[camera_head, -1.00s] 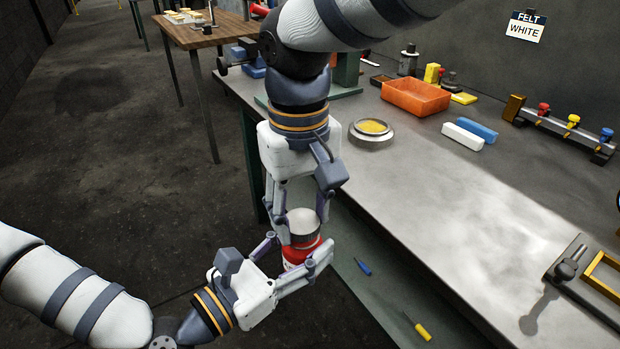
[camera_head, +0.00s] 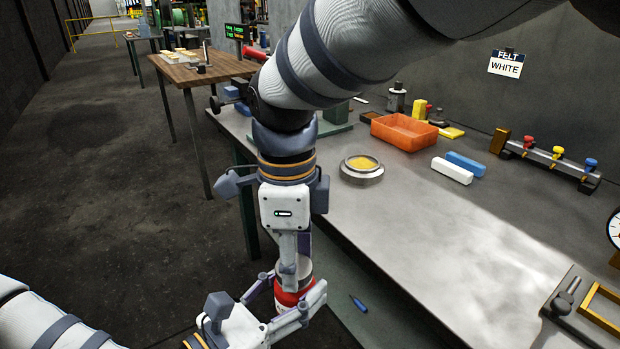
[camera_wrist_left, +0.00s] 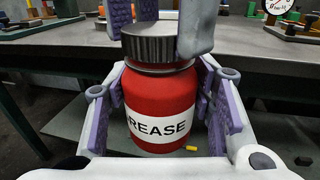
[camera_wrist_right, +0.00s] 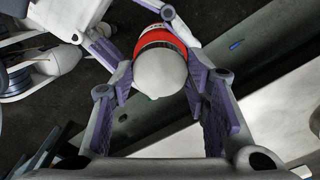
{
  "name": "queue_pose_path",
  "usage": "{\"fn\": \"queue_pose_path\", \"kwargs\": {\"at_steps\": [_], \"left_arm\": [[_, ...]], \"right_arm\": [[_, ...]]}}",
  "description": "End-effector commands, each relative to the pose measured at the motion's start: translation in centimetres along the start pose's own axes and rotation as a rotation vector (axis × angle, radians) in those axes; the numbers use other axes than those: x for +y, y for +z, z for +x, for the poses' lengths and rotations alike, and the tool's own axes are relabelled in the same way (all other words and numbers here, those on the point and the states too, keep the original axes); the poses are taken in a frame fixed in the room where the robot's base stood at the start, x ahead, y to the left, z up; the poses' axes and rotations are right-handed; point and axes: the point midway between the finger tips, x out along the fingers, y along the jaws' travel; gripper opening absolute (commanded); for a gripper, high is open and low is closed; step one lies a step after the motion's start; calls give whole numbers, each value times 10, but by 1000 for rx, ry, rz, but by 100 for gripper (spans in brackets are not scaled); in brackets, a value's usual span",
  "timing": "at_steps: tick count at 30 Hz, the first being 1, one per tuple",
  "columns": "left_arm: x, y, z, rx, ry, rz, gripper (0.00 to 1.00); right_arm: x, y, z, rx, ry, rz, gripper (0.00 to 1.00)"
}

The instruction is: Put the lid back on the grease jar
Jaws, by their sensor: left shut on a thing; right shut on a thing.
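The red grease jar (camera_head: 289,298) is upright, low in the head view, in front of the bench. My left gripper (camera_head: 287,308) is shut around its sides. The left wrist view shows the jar (camera_wrist_left: 160,105) with its white label. A dark ribbed lid (camera_wrist_left: 155,45) sits level over the jar's mouth; I cannot tell how tightly it is seated. My right gripper (camera_head: 298,268) points down from above and is shut on the lid. The right wrist view shows the lid's pale round top (camera_wrist_right: 160,72) between the fingers, with the jar's red body (camera_wrist_right: 160,38) beyond.
The grey bench (camera_head: 400,230) is to the right, its near part clear. A round tin (camera_head: 362,170) with yellow contents, an orange tray (camera_head: 404,132), white and blue blocks (camera_head: 452,170) stand farther back. A blue-handled tool (camera_head: 358,303) lies on the lower shelf.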

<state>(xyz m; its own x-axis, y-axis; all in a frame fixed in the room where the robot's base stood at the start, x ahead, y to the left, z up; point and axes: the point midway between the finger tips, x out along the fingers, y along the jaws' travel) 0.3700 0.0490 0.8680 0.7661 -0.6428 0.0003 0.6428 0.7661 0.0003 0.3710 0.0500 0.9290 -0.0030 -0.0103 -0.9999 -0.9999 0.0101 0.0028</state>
Motion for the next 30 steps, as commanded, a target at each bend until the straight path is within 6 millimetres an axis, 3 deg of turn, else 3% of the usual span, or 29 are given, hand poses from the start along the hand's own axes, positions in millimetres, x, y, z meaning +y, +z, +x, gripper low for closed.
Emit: {"fn": "queue_pose_path", "kwargs": {"at_steps": [3, 9, 18, 19, 21, 30], "left_arm": [[0, 0, 0, -1, 0, 1, 0], [0, 0, 0, -1, -1, 1, 0], [0, 0, 0, -1, -1, 0, 0], [0, 0, 0, -1, -1, 0, 0], [0, 0, 0, -1, -1, 0, 0], [0, 1, 0, -2, -1, 0, 0]], "right_arm": [[0, 0, 0, -4, 3, 349, 34], [-1, 0, 0, -6, 5, 664, 34], [-1, 0, 0, -7, 5, 692, 34], [-1, 0, 0, -7, 5, 691, 47], [-1, 0, 0, -7, 5, 691, 62], [-1, 0, -1, -7, 5, 690, 62]]}}
